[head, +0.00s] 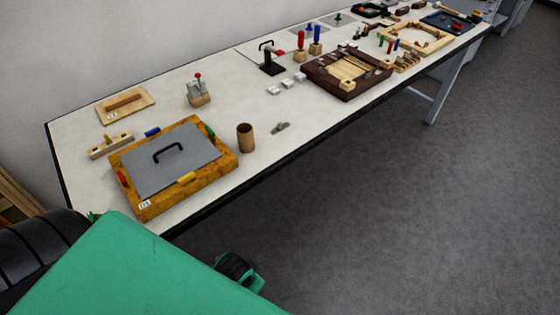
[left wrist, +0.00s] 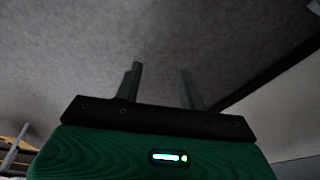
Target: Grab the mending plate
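No part is clearly recognisable as a mending plate at this size. A small grey metal piece (head: 280,127) lies flat on the long white table, right of a brown cup (head: 245,137); it may be the plate, but I cannot tell. My left gripper (left wrist: 160,75) shows in the left wrist view with its two fingers apart and nothing between them. Only grey floor and a dark edge show beyond it, with no table parts near the fingers. My right gripper is in neither view.
The white table (head: 225,110) runs from lower left to upper right. A wooden frame with a grey handled panel (head: 178,160) stands at its near end. A dark wooden tray (head: 345,87) and small white blocks (head: 287,84) lie farther along. Open floor (head: 400,220) lies right of the table.

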